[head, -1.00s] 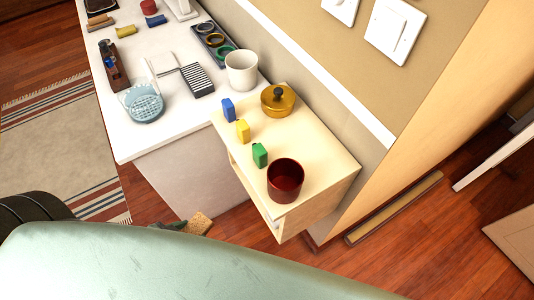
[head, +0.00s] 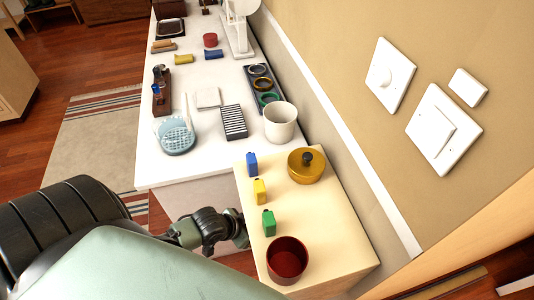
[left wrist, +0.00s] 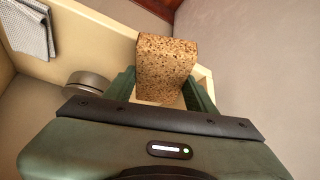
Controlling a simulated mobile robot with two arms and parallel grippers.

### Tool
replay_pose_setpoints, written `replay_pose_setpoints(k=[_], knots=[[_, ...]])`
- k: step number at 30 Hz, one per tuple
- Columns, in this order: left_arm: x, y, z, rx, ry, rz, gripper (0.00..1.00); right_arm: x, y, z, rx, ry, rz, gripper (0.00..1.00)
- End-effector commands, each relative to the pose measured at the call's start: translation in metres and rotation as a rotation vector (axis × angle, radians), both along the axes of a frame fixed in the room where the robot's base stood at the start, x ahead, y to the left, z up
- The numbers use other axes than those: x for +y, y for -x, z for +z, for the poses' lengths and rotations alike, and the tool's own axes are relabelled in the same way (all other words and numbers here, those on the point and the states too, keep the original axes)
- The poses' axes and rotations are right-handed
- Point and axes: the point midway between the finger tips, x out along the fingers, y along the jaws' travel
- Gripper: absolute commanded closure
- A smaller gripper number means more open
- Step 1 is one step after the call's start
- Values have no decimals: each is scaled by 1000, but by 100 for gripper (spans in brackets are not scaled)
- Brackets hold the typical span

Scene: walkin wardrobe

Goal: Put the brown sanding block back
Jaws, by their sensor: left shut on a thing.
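The brown sanding block (left wrist: 166,68), a speckled cork-like block, is between the fingers of my left gripper (left wrist: 163,92) in the left wrist view. The gripper is shut on it. In the head view my left gripper (head: 238,228) is at the left side of the small cream cabinet (head: 318,225), below its top; the block is hidden there. In the left wrist view the block is in front of a cream shelf compartment (left wrist: 105,32); I cannot tell whether it touches it. My right gripper is not in view.
The compartment holds a folded grey cloth (left wrist: 28,28) and a round metal tin (left wrist: 86,84).

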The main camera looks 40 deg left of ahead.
Motion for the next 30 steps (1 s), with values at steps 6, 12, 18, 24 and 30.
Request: replay_pose_setpoints(k=[6, 12, 18, 24, 30], knots=[[-6, -19, 0, -2, 1, 0, 77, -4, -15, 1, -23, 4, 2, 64], [-17, -50, -1, -1, 1, -1, 77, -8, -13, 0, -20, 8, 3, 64], [-15, -46, -16, 2, -1, -1, 77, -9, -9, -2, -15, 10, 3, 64], [-15, -46, -16, 2, -1, -1, 77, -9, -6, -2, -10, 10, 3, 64], [-15, -46, -16, 2, -1, -1, 23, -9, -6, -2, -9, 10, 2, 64]])
